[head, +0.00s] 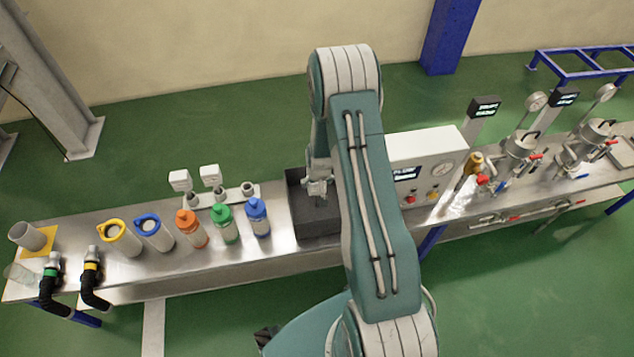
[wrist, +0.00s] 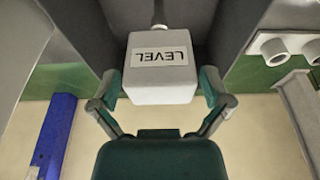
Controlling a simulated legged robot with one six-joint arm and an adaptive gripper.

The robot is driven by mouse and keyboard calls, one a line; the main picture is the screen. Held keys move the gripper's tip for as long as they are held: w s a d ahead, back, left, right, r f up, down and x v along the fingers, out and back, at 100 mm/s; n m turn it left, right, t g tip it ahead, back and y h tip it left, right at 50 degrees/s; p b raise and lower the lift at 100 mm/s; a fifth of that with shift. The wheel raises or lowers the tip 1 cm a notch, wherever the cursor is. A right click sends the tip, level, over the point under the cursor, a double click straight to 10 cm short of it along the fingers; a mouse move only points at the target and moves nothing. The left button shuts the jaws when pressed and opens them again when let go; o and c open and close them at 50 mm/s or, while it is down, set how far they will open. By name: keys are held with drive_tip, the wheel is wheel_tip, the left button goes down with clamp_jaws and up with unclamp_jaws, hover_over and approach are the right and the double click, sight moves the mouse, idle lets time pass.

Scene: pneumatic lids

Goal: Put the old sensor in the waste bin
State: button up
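The sensor (wrist: 163,90) is a white box labelled LEVEL with a thin metal stem. In the wrist view it sits between the two fingers of my gripper (wrist: 160,95), which appear closed against its sides. In the head view my gripper (head: 318,187) is over and partly inside the dark grey open bin (head: 320,227) set on the bench. Dark bin walls (wrist: 232,32) rise on both sides of the sensor in the wrist view. My arm hides the bin's right part, and the sensor is hard to make out in the head view.
Left of the bin, blue (head: 258,217), green (head: 224,223) and orange (head: 191,228) bottles stand on the metal bench (head: 150,280). Behind them, a manifold (head: 235,196) carries two white sensors (head: 211,174) and a bare port. A white control box (head: 430,160) stands to the right.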

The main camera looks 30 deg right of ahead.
drive_tip(key=s+a+r, duration=0.3)
drive_tip(key=r, duration=0.7)
drive_tip(key=s+a+r+n+t, duration=0.1)
drive_tip(key=s+a+r, duration=0.1)
drive_tip(key=r, duration=0.9)
drive_tip(key=s+a+r, duration=0.3)
drive_tip(key=r, duration=0.7)
drive_tip(key=s+a+r+n+t, duration=0.1)
drive_tip(key=s+a+r, duration=0.2)
drive_tip(key=s+r, duration=0.3)
drive_tip(key=s+a+r+n, duration=0.1)
drive_tip(key=s+a+r, duration=0.2)
drive_tip(key=s, duration=0.8)
wheel_tip(320, 180, up, 3)
drive_tip(key=shift+s+a+f+t+y, duration=0.1)
drive_tip(key=shift+s+a+t+y, duration=0.1)
drive_tip(key=shift+a+t+y, duration=0.2)
